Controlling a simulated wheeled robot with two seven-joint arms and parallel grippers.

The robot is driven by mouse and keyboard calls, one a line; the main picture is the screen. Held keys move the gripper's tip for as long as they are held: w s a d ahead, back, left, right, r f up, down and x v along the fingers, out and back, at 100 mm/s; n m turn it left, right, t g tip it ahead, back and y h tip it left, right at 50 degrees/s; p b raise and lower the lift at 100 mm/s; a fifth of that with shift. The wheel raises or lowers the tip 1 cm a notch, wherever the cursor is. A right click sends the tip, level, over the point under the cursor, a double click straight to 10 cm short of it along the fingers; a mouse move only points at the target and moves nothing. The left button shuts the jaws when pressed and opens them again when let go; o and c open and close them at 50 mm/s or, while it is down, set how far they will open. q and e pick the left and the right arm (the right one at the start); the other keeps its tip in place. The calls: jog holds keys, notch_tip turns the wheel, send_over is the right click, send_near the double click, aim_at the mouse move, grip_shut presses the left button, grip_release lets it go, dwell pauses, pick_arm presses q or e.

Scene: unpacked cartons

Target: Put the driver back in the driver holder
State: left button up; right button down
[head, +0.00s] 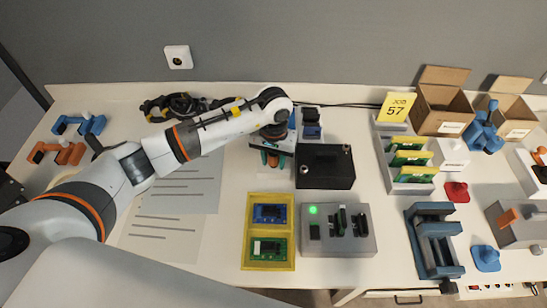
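My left arm reaches across the bench from the left. Its gripper (271,158) points down beside the left side of a black box (325,167). Small orange and teal parts show at the fingertips; I cannot tell whether they belong to the gripper or to a held driver. The wrist hides most of what is under it, and the finger gap is not clear. I cannot pick out the driver or its holder with certainty. A small dark blue and black item (312,131) stands behind the black box. My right gripper is not in view.
A yellow tray (248,238) with two circuit boards and a grey fixture (361,243) with a green light stand in front. To the right are a board rack (390,178), a blue vise (433,250) and open cartons (443,98). Paper sheets (165,238) lie left.

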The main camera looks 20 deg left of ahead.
pick_arm(q)
jog(key=shift+o, duration=1.3)
notch_tip(320, 180, up, 11)
jog(key=shift+f+b, duration=0.15)
jog(key=shift+b, duration=0.45)
jog(key=shift+r, duration=0.7)
